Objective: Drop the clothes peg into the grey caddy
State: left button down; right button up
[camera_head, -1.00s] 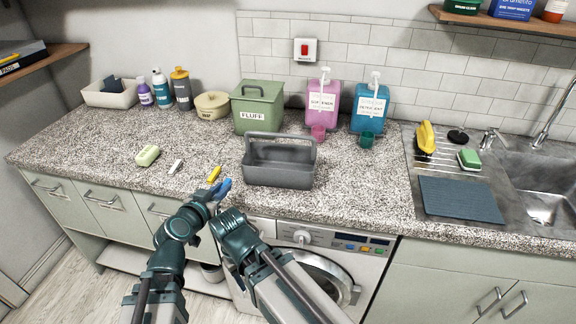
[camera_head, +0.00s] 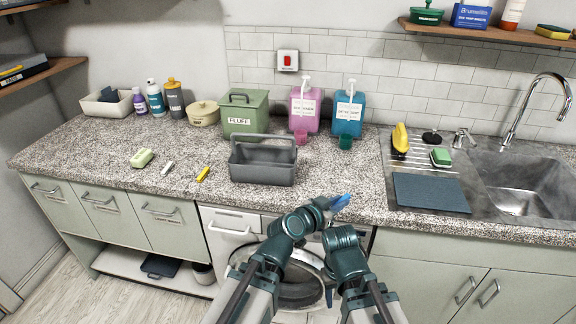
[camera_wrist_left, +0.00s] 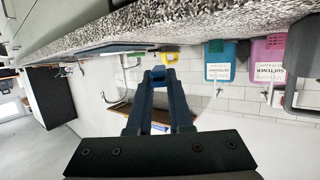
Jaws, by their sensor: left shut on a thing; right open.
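The grey caddy (camera_head: 262,172), an open box with a carrying handle, stands upright on the counter near its front edge. Part of it also shows at the right edge of the left wrist view (camera_wrist_left: 292,95). My left gripper (camera_head: 336,204) is shut on a small blue thing, apparently the clothes peg (camera_head: 341,201), whose shape is mostly hidden by the fingers. It is to the right of the caddy, by the counter's front edge. My right gripper (camera_head: 343,236) is lower, in front of the counter; its fingers are hard to make out, but it is open.
A yellow stick (camera_head: 203,174), a white piece (camera_head: 168,168) and a pale green block (camera_head: 142,158) lie left of the caddy. A green bin (camera_head: 244,118) and pink (camera_head: 304,110) and blue (camera_head: 348,115) dispensers stand behind. The counter right of the caddy is clear up to the sink mat (camera_head: 430,193).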

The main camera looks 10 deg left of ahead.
pick_arm(q)
jog(key=w+a+r+n+t+y+p, duration=0.1)
jog(key=w+a+r+n+y+p, duration=0.15)
jog(key=w+a+r+p, duration=0.5)
jog(key=w+a+r+n+t+y+p, duration=0.1)
jog(key=w+a+r+n+y+p, duration=0.2)
jog(key=a, duration=0.7)
jog(key=w+a+r+n+y+p, duration=0.1)
jog(key=w+a+r+y+p, duration=0.1)
jog(key=w+a+r+p, duration=0.55)
notch_tip(320, 180, down, 7)
jog(key=s+a+b, duration=0.1)
jog(key=s+b, duration=0.1)
jog(key=b, duration=0.5)
jog(key=shift+s+a, duration=0.3)
jog(key=shift+r, duration=0.1)
jog(key=c, duration=0.8)
grip_release()
jog(key=shift+o, duration=0.2)
